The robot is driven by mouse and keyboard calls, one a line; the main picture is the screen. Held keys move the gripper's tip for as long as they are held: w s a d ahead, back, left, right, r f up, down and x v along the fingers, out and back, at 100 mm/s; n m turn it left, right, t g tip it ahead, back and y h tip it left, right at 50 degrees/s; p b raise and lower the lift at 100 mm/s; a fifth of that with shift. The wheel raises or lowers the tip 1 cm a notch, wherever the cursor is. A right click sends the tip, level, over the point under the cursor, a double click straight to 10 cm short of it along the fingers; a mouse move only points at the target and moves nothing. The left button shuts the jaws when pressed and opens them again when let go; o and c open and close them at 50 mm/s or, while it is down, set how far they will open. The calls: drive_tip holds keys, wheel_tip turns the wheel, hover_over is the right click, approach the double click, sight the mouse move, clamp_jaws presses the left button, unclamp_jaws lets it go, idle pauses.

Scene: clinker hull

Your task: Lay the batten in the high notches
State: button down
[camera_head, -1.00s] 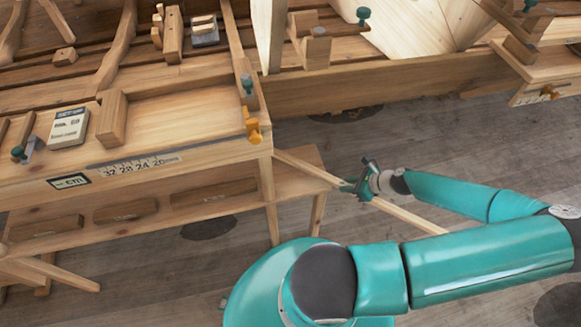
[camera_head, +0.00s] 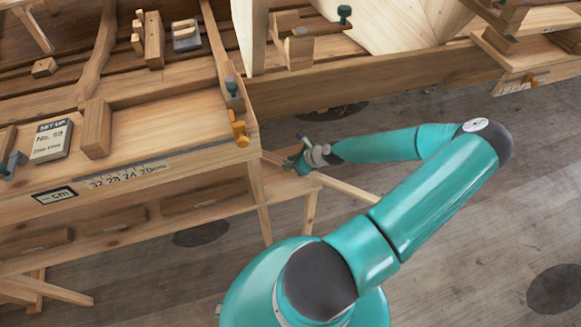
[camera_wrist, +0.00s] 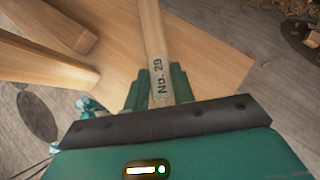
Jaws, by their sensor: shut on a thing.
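The batten (camera_head: 345,188) is a long pale wooden strip, slanting from beside the bench corner down to the right. My gripper (camera_head: 300,160) is shut on it, to the right of the bench leg and below the bench top. In the wrist view the batten (camera_wrist: 155,40) runs up between the two green fingers of my gripper (camera_wrist: 157,88) and carries the printed mark "No. 29". The batten's far left part is hidden behind the bench corner and leg. I cannot make out the high notches for certain.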

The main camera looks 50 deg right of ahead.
drive_tip(key=shift+w+f, duration=0.15)
drive_tip(key=shift+f, duration=1.6)
drive_tip(key=c, duration=1.2)
unclamp_jaws()
drive_tip(key=shift+f, duration=0.1)
drive_tip(key=shift+o, duration=0.2)
